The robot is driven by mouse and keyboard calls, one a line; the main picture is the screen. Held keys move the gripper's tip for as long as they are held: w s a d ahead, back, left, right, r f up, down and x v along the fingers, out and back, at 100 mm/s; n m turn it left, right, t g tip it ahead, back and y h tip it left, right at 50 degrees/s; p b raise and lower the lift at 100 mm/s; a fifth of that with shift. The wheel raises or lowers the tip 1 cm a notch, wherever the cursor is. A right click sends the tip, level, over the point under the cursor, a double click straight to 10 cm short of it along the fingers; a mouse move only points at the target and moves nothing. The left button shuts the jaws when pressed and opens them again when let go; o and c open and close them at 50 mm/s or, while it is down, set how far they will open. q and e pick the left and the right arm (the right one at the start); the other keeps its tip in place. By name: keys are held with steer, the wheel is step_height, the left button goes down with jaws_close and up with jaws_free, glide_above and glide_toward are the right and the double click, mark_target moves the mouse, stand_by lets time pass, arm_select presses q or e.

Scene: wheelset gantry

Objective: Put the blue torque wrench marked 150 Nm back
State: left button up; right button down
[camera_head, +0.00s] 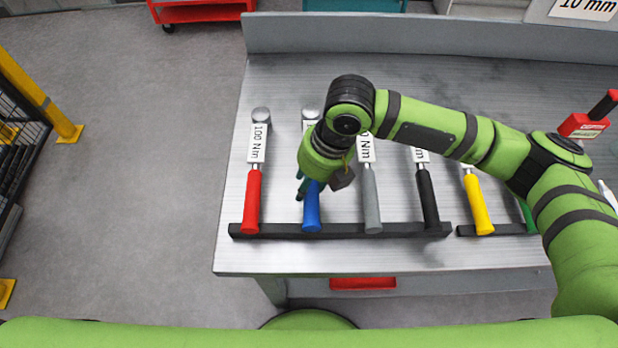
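The blue-handled torque wrench (311,212) lies on the metal bench, its handle end at the black bar (275,231) and its round head (310,114) pointing to the back. My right gripper (322,185) is over its middle, with one finger to each side of the blue handle's upper part. The gripper and wrist hide the wrench's shaft and most of its label, so 150 Nm cannot be read. Whether the fingers touch or clamp the handle is not clear. My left gripper is not in view.
A red-handled wrench marked 100 Nm (253,195) lies left of the blue one. A grey-handled wrench (371,205) and a black-handled one (428,200) lie right. A yellow-handled tool (478,208) is at a second black bar. A red-and-white tool (585,124) is at right.

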steer(key=shift+f, duration=0.3)
steer(key=c, duration=0.7)
jaws_free()
steer(key=shift+f, duration=0.1)
steer(key=v, duration=1.2)
